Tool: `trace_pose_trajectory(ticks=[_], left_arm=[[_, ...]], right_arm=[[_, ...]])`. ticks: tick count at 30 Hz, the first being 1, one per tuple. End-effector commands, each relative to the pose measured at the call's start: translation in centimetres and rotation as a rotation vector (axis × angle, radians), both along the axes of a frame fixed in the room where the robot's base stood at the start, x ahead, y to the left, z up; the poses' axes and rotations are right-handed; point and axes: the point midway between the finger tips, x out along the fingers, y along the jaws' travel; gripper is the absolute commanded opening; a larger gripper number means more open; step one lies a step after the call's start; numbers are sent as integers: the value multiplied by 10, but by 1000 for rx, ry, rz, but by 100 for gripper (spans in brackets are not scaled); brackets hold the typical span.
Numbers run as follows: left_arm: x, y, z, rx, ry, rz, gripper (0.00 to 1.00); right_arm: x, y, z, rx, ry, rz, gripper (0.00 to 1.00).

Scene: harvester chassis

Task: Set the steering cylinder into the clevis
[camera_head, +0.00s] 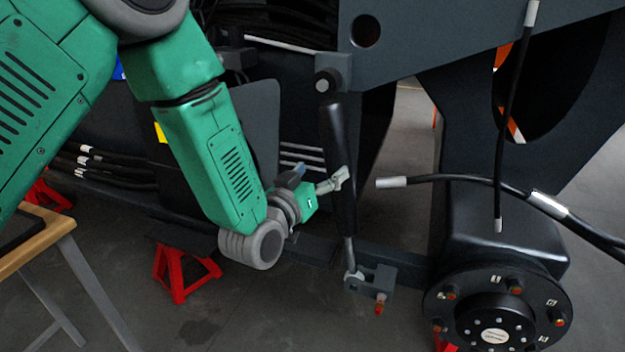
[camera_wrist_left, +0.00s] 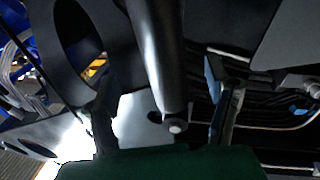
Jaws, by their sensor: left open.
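The steering cylinder (camera_head: 340,160) is black and hangs nearly upright from a bracket (camera_head: 333,72) on the chassis. Its bright rod (camera_head: 348,252) points down, and its lower eye shows at the left side of the grey clevis (camera_head: 383,278); I cannot tell whether it lies inside. A pin with an orange-red end (camera_head: 380,304) shows under the clevis. My left gripper (camera_head: 330,184) is open beside the cylinder's barrel. In the left wrist view the cylinder (camera_wrist_left: 158,45) appears between the two fingers of my left gripper (camera_wrist_left: 165,95). My right gripper is out of view.
A wheel hub (camera_head: 493,315) stands right of the clevis. A loose hose (camera_head: 450,178) ends right of the cylinder, and another hose (camera_head: 510,120) hangs farther right. Red stands (camera_head: 180,270) and a wooden table (camera_head: 35,235) are at left.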

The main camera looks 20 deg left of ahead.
Motion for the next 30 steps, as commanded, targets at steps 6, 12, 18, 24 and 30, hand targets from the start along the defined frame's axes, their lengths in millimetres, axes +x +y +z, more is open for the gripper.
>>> trace_pose_trajectory(ticks=[6,12,18,24,30], left_arm=[[-30,6,-2,0,2,1,72],[-36,7,-1,0,0,0,72],[-36,7,-1,0,0,0,72],[-37,7,-6,4,15,0,72],[-69,18,-81,71,272,-5,72]], right_arm=[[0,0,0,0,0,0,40],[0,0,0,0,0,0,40],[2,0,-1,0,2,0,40],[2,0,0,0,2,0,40],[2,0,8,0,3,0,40]])
